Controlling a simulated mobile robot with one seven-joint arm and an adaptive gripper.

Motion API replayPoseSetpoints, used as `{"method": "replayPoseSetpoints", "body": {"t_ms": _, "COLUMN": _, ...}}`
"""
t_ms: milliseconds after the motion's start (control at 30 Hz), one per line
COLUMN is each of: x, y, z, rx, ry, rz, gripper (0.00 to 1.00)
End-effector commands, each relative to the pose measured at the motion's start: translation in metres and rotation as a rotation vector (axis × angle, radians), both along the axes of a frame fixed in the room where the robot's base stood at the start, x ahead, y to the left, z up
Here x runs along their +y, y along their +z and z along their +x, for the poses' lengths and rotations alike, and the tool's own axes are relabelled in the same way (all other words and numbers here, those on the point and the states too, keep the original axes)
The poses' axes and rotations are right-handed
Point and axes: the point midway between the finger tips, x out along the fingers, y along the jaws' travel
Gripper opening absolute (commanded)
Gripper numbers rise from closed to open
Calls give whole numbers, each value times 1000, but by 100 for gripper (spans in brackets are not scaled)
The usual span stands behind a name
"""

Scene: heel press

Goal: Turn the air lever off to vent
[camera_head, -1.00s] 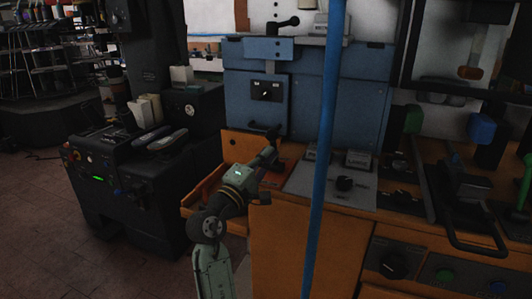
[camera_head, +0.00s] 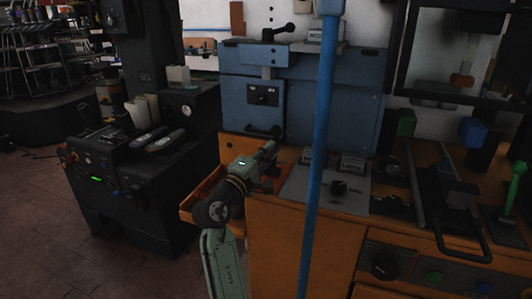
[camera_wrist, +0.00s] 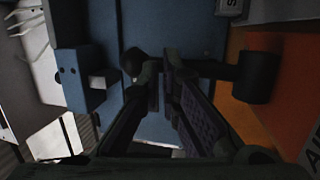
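The air lever (camera_head: 264,132) is a black handle low on the front of the blue cabinet. In the wrist view its bar (camera_wrist: 215,70) runs roughly sideways from a round knob at the left to a thick black cylinder (camera_wrist: 257,76) at the right. Part of a label starting "AI" (camera_wrist: 318,148) shows at the lower right. My gripper (camera_head: 271,149) is just below and in front of the lever in the head view. In the wrist view its fingertips (camera_wrist: 164,73) are nearly together and overlap the lever near its knob. I cannot tell whether they touch it.
The blue cabinet (camera_head: 340,105) stands behind. A blue vertical post (camera_head: 322,150) rises to the right of my arm. Another black lever (camera_head: 280,31) sits on top of the cabinet. A dark machine (camera_head: 130,185) stands at the far left.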

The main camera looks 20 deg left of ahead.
Motion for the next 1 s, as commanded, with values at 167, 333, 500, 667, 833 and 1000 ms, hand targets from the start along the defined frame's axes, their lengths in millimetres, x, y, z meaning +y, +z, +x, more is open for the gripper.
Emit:
{"method": "replayPoseSetpoints", "body": {"t_ms": 167, "x": 1, "y": 8, "z": 8, "rx": -13, "ry": 4, "rz": 0, "gripper": 0}}
{"method": "replayPoseSetpoints", "body": {"t_ms": 333, "x": 1, "y": 7, "z": 13, "rx": -9, "ry": 3, "rz": -1, "gripper": 0}}
{"method": "replayPoseSetpoints", "body": {"t_ms": 500, "x": 0, "y": 7, "z": 16, "rx": -8, "ry": 2, "rz": 1, "gripper": 0}}
{"method": "replayPoseSetpoints", "body": {"t_ms": 667, "x": 0, "y": 6, "z": 17, "rx": -7, "ry": 2, "rz": 1, "gripper": 0}}
{"method": "replayPoseSetpoints", "body": {"t_ms": 833, "x": 0, "y": 6, "z": 17, "rx": -7, "ry": 2, "rz": 0, "gripper": 0}}
{"method": "replayPoseSetpoints", "body": {"t_ms": 1000, "x": 0, "y": 6, "z": 17, "rx": -6, "ry": 2, "rz": 0, "gripper": 0}}
